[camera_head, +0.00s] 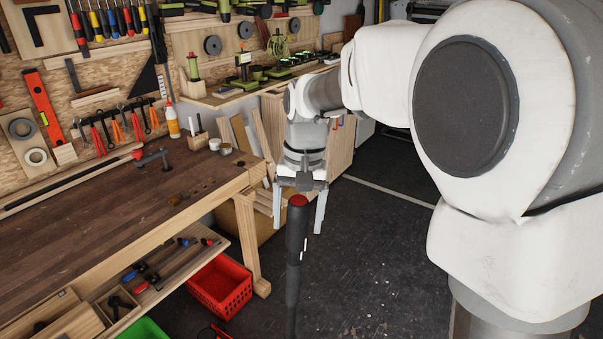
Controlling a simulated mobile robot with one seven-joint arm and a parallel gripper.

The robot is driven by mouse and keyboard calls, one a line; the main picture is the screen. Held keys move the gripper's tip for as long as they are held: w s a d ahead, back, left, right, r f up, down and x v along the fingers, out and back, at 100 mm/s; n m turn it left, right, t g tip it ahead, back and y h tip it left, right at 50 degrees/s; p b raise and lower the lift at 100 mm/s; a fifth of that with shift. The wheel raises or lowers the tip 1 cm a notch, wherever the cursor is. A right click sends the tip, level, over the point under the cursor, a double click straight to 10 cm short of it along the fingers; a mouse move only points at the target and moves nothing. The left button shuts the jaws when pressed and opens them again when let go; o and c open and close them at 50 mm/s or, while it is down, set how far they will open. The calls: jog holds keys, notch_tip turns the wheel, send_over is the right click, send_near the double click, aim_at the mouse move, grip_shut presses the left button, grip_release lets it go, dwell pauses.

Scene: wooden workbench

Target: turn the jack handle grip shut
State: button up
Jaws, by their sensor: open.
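The jack handle grip (296,240) is a dark upright cylinder with a red top and a small white mark on its side. It stands over the dark floor, right of the workbench, and its lower end runs out of the bottom of the picture. My gripper (298,229) points down behind or around the top of the grip. Its two grey fingers are spread, one on each side of the grip, with gaps showing. I cannot tell from this view whether the grip is truly between the fingers or nearer to the camera. No contact shows.
The wooden workbench (110,220) fills the left, with a clamp, a bottle (172,120) and cans on it. A red crate (222,287) sits on the floor beneath its end. My arm covers the right side. The floor around the grip looks clear.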

notch_tip(320, 180, up, 15)
jog(key=d, duration=0.1)
jog(key=shift+w+r+p, duration=0.15)
jog(key=shift+p, duration=0.3)
jog(key=shift+d, duration=0.15)
jog(key=s+d+f+t, duration=0.3)
jog(key=s+d+f, duration=0.1)
jog(key=s, duration=0.5)
jog(key=s+d+f+n+t+h, duration=0.1)
jog(key=s+d+f, duration=0.4)
jog(key=s, duration=0.5)
jog(key=shift+d+f+t, duration=0.25)
jog(key=shift+d+t, duration=0.65)
jog(key=shift+d, duration=0.15)
